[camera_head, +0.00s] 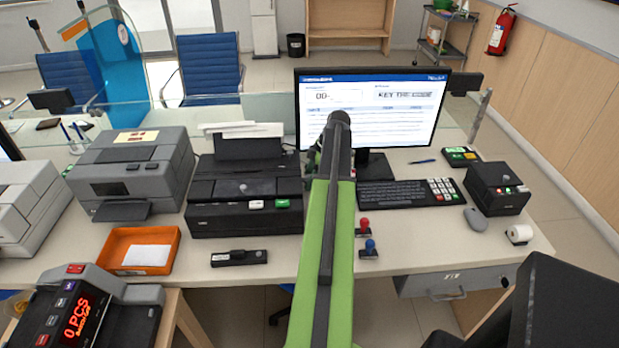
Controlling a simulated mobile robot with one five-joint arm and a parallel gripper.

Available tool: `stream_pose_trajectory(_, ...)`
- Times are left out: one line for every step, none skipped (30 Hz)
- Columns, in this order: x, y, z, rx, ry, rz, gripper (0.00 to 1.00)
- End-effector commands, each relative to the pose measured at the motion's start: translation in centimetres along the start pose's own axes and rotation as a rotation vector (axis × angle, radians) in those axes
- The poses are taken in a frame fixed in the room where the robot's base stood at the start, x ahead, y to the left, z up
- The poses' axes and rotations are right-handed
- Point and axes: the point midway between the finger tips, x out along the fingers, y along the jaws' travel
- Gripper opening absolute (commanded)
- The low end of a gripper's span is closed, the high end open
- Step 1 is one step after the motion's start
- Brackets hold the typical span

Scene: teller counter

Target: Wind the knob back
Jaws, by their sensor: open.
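I cannot make out a knob for certain in this view. A black printer-like machine (230,212) stands on the counter, left of my green arm, with a light button and a green button on its front. My arm rises through the middle of the picture and covers the counter just right of this machine. Small dark parts with red and green specks show beside the arm's upper end, too small to identify. My gripper's fingertips do not show; the arm hides that area.
A monitor (420,112) reading "KEY THE CODE" and a keyboard (400,194) stand behind and right of my arm. Red-handled (364,226) and blue-handled (370,247) stamps sit close right. An orange tray (115,249) and a grey printer (133,170) are left. Right front counter is partly clear.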

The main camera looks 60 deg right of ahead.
Motion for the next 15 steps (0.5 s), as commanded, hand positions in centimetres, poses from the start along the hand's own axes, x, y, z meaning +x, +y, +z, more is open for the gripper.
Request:
stream_pose_trajectory(-0.1,0.0,0.0,0.000,0.000,0.000,0.59)
stream_pose_trajectory(-0.2,0.0,0.0,0.000,0.000,0.000,0.59)
stream_pose_trajectory(-0.4,0.0,-0.1,0.000,0.000,0.000,0.59)
stream_pose_trajectory(-0.7,0.0,-0.1,0.000,0.000,0.000,0.59)
stream_pose_trajectory(-1.0,0.0,-0.1,0.000,0.000,0.000,0.59)
stream_pose_trajectory(-1.5,0.0,-0.2,0.000,0.000,0.000,0.59)
stream_pose_trajectory(-1.9,0.0,-0.2,0.000,0.000,0.000,0.59)
stream_pose_trajectory(-2.4,0.0,-0.3,0.001,0.000,0.000,0.59)
stream_pose_trajectory(-3.2,0.0,-0.3,0.001,0.000,0.000,0.59)
stream_pose_trajectory(-3.8,0.0,-0.3,0.001,0.000,0.000,0.59)
stream_pose_trajectory(-4.5,0.0,-0.4,0.001,0.000,0.000,0.59)
stream_pose_trajectory(-5.4,0.0,-0.4,0.001,0.000,0.000,0.59)
stream_pose_trajectory(-6.2,0.0,-0.4,0.001,0.000,0.000,0.59)
stream_pose_trajectory(-6.9,0.0,-0.4,0.001,0.000,0.000,0.59)
stream_pose_trajectory(-7.9,0.0,-0.4,0.001,0.000,0.000,0.59)
